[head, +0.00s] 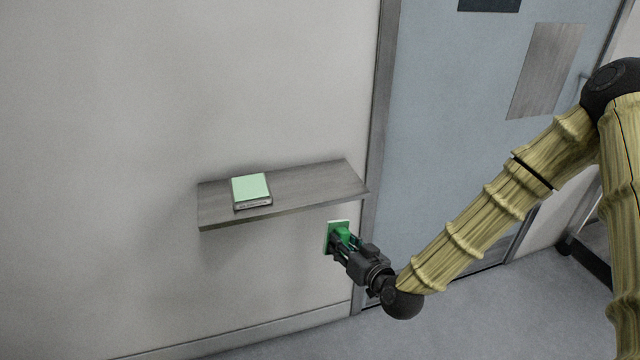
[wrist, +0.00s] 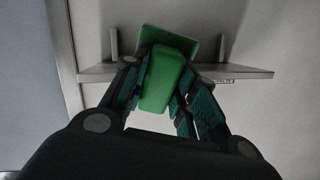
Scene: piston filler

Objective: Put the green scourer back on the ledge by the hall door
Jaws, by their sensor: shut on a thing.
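The green scourer (head: 340,226) is a flat pad with a block-like green grip. My gripper (head: 345,242) is shut on that grip, with the pad facing away toward the wall. In the wrist view the scourer (wrist: 160,80) sits between the two fingers, and my gripper (wrist: 160,100) shows around it. The ledge (head: 310,187) is a grey wall shelf left of the door. In the head view the scourer appears just below the ledge's front edge, near its right end. The ledge (wrist: 250,74) also shows behind the scourer in the wrist view. Any contact with the wall cannot be told.
A pale green-topped square pad or box (head: 251,188) lies on the left half of the ledge; the right half is bare. The blue-grey door (head: 450,130) and its frame (head: 381,100) stand close to the ledge's right end. Brackets (wrist: 222,48) show at the ledge.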

